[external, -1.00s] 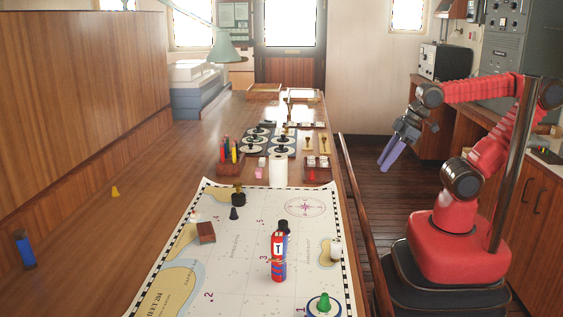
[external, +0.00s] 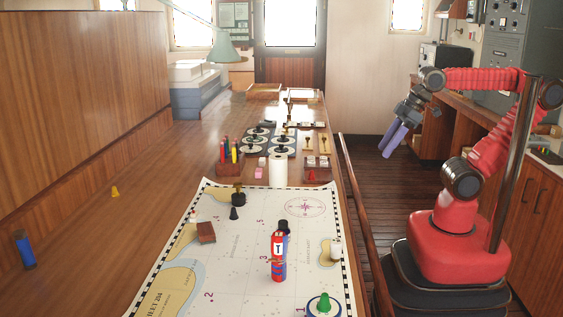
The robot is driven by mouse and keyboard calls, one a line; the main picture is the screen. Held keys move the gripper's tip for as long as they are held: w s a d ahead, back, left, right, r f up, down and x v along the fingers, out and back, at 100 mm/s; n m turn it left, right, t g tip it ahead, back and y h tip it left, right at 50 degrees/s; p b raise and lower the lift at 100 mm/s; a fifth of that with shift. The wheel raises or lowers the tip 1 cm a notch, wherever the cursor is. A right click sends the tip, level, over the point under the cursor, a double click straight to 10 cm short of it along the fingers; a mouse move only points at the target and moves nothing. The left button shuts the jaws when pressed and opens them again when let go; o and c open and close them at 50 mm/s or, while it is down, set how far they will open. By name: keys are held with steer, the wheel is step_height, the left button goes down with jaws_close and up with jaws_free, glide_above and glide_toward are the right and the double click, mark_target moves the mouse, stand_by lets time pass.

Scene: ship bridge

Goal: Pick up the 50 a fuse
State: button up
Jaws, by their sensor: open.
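I cannot tell for sure which thing is the 50 A fuse, as no rating can be read. My gripper (external: 392,140) is open and empty. Its purple fingers point down over the floor right of the table, well apart from both cylinders.
The chart (external: 245,262) covers the near table, with small pieces on it, including a green one (external: 324,299). A white cylinder (external: 278,172) and a pen holder (external: 229,168) stand behind it. A wooden rail (external: 357,215) runs along the table's right edge.

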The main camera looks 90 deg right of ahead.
steer(key=w+a+n+t, duration=0.1)
steer(key=w+a+t, duration=0.2)
steer(key=w, duration=0.8)
steer(key=n+t+y, duration=0.1)
steer(key=n+y, duration=0.7)
steer(key=y, duration=0.1)
glide_above(339, 238)
steer(key=s+d, duration=0.2)
steer(key=f, duration=1.2)
steer(key=shift+w+a+f, duration=0.1)
steer(key=shift+a+f, duration=0.1)
steer(key=shift+a, duration=0.1)
steer(key=shift+x, duration=1.15)
